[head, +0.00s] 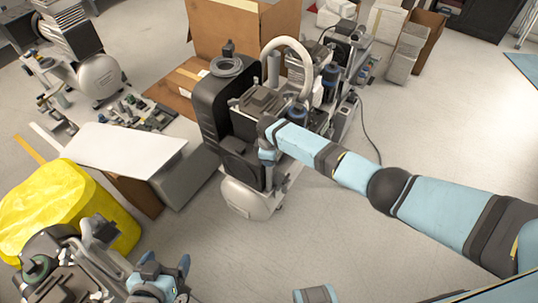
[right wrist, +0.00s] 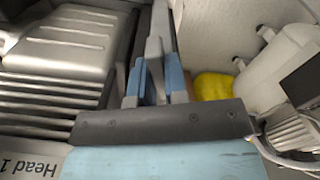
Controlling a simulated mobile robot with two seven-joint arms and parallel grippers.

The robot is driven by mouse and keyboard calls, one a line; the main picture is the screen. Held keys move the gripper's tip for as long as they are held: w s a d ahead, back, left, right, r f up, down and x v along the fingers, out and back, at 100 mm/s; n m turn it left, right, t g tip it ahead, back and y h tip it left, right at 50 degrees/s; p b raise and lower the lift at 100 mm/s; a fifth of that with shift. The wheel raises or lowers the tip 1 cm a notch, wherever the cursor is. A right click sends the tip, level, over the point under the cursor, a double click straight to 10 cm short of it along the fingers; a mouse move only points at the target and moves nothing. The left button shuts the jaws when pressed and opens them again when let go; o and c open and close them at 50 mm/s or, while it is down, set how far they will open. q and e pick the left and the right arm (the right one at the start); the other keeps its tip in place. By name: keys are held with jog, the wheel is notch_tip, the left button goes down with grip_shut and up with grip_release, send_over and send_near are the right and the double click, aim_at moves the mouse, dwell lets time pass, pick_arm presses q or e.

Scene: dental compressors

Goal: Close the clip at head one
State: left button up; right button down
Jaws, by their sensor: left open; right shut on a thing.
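In the right wrist view, the "Head 1" label (right wrist: 30,168) appears upside down at the lower left, beside a grey ribbed compressor head (right wrist: 68,45). My right gripper (right wrist: 154,82) is shut on a narrow grey piece (right wrist: 154,52) beside this head, which looks like the clip. Whether the clip is fully closed cannot be told. In the head view, my right gripper (head: 267,140) is at the compressor (head: 262,100), and its fingertips are largely hidden by the wrist. My left gripper (head: 168,272) is open and empty at the lower left, away from the compressor.
A white-topped box (head: 125,148) and a yellow bag (head: 60,200) stand left of the compressor. Another compressor (head: 98,75) and loose parts are at the upper left. Cardboard boxes (head: 235,30) stand behind. The floor (head: 300,235) in front is clear.

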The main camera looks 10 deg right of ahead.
jog(key=shift+m, duration=0.5)
jog(key=shift+p, duration=0.3)
jog(key=shift+m, duration=0.3)
jog(key=c, duration=1.1)
grip_release()
jog(key=shift+c, duration=0.2)
jog(key=shift+r, duration=0.15)
notch_tip(320, 180, up, 8)
jog(key=p, duration=0.8)
jog(key=shift+d, duration=0.1)
